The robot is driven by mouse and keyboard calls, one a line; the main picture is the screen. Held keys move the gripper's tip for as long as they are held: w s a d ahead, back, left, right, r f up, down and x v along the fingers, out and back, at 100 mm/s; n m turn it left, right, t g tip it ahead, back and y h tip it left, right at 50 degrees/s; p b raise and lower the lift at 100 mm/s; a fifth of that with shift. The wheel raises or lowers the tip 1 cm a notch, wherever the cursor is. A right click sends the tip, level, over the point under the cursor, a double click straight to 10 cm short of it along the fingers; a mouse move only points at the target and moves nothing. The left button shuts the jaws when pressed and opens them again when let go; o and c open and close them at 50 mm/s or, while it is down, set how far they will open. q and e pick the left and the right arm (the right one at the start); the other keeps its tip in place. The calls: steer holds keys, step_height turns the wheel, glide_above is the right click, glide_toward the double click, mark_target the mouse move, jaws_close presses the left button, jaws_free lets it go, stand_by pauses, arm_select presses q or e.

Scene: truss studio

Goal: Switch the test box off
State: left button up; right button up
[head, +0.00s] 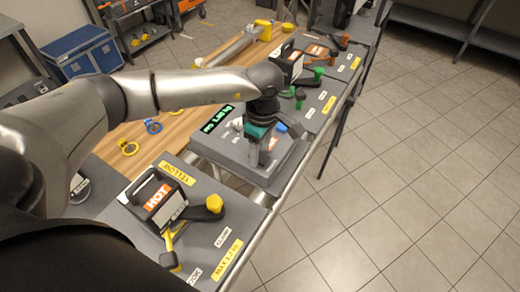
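A grey box (213,147) with a lit green display (217,118) stands mid-view on the bench; it seems to be the test box. The display is on, its text small and hard to read. My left arm comes in from the left, and my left gripper (257,158) points down over this box, in front of its top face. Whether the fingers touch the box, or are open or shut, I cannot tell. A blue part (281,127) shows just right of the gripper. Any switch under the gripper is hidden. My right gripper is not in view.
Nearer stands a grey station with a box marked HOT (160,200) and a yellow knob (214,203). A similar station with green knobs (318,72) lies farther back. Blue and yellow rings (153,126) lie on the wooden bench. A blue case (82,52) stands behind. Tiled floor is clear at right.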

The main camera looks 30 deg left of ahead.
mark_target(263, 158)
arm_select(q)
steer(key=shift+o, duration=1.1)
steer(key=shift+r, duration=0.1)
step_height(263, 158, up, 15)
steer(key=shift+d, duration=0.3)
steer(key=shift+s, duration=0.1)
